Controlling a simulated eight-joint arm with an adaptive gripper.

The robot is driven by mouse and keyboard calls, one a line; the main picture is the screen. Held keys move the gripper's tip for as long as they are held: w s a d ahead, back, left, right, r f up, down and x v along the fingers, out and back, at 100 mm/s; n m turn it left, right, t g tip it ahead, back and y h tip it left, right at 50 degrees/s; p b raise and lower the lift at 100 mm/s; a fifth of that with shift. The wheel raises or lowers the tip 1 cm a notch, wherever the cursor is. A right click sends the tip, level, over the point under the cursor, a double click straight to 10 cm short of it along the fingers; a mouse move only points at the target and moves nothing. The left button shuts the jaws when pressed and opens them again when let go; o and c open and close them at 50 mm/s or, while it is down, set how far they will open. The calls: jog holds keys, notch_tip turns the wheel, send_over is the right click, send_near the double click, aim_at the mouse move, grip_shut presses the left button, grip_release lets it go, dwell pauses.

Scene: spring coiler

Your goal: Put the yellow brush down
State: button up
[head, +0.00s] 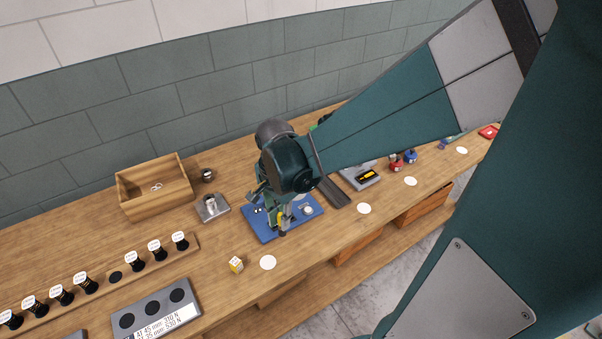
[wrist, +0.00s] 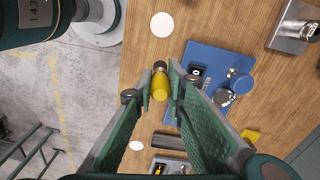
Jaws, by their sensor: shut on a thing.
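The yellow brush (wrist: 160,86) is between the fingers of my gripper (wrist: 159,78) in the wrist view, with its dark end outward. My gripper (head: 282,224) is shut on it and points down over the blue mat (head: 262,230) in the head view. There the brush (head: 280,217) shows only as a small yellow patch, partly hidden by the fingers. In the wrist view the brush lies near the left edge of the blue mat (wrist: 207,58). I cannot tell whether its lower end touches anything.
White discs (head: 268,262) (head: 364,208) lie along the bench front. A metal block (head: 212,208) and a wooden box (head: 135,202) stand behind left.

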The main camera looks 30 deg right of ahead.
jog(key=d+p, duration=0.4)
jog(key=d, duration=3.2)
jog(key=shift+r+m, duration=0.15)
jog(key=shift+m, duration=0.15)
jog(key=shift+f, duration=2.95)
jog(key=shift+f, duration=2.1)
jog(key=shift+f, duration=0.15)
